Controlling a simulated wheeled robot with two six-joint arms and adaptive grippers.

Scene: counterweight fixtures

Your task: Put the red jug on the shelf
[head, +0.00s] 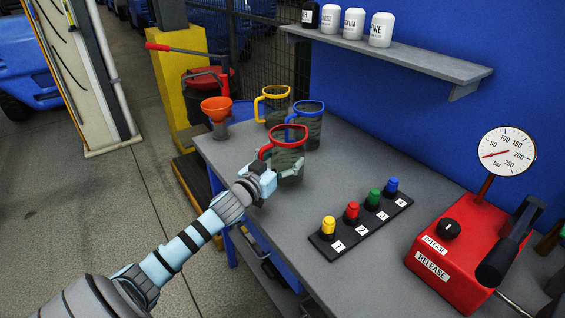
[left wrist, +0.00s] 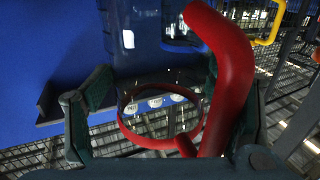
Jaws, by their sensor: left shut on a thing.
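The red jug (head: 288,160), a clear vessel with a red rim and handle, is at the workbench's left part. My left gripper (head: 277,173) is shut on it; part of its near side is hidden. In the left wrist view the red handle (left wrist: 233,75) and red ring fill the middle, with the fingers (left wrist: 165,115) on either side. I cannot tell whether the jug's base touches the bench. The grey shelf (head: 440,68) is on the blue wall, with several jars at its left part and bare room at its right. My right gripper is not in view.
A yellow-rimmed jug (head: 273,105) and a blue-rimmed jug (head: 306,125) stand behind the red one. An orange funnel (head: 217,105) is at left. A button strip (head: 345,240) and a red gauge unit (head: 455,265) stand to the right on the grey bench (head: 340,185).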

